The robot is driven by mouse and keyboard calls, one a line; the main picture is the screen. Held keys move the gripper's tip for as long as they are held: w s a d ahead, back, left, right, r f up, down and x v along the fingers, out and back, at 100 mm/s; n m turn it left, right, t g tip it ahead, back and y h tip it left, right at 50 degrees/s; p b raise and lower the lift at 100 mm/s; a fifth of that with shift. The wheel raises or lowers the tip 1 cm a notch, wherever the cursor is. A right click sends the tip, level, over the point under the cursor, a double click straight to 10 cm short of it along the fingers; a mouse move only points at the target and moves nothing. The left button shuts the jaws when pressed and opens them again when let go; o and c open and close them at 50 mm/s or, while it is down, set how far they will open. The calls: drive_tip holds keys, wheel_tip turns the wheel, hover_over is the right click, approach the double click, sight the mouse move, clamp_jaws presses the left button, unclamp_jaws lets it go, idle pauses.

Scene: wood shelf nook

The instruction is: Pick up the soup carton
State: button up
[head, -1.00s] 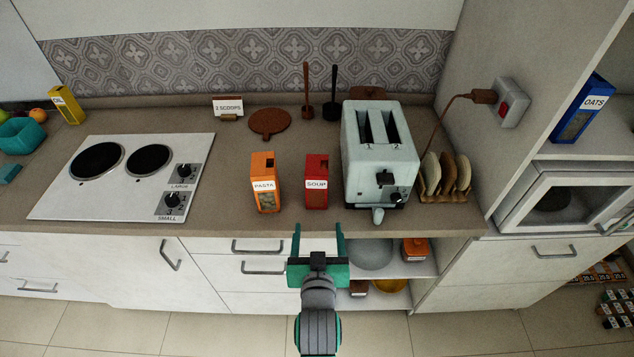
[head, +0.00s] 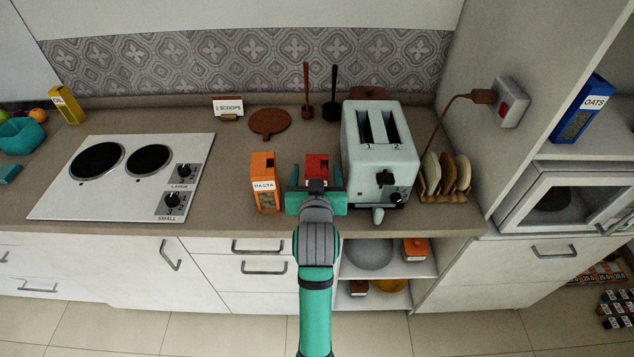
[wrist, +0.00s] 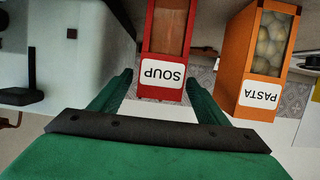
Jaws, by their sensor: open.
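The red soup carton (head: 317,164) stands on the counter between the pasta carton and the toaster; my gripper hides its lower part in the head view. In the wrist view the soup carton (wrist: 168,45) appears upside down, its white SOUP label facing me. My green gripper (head: 316,174) is open, directly in front of the carton. In the wrist view the two fingertips (wrist: 160,80) lie to either side of the carton's labelled end. I cannot tell whether either finger touches it.
The orange pasta carton (head: 264,180) stands close on the left of my gripper, also seen in the wrist view (wrist: 262,60). The pale toaster (head: 378,150) stands close on the right. A brown round board (head: 270,122) lies behind. The hob (head: 125,175) is further left.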

drive_tip(key=shift+x, duration=2.85)
drive_tip(key=shift+d+r, duration=0.1)
drive_tip(key=shift+r, duration=0.05)
drive_tip(key=c, duration=1.6)
drive_tip(key=shift+r, duration=0.15)
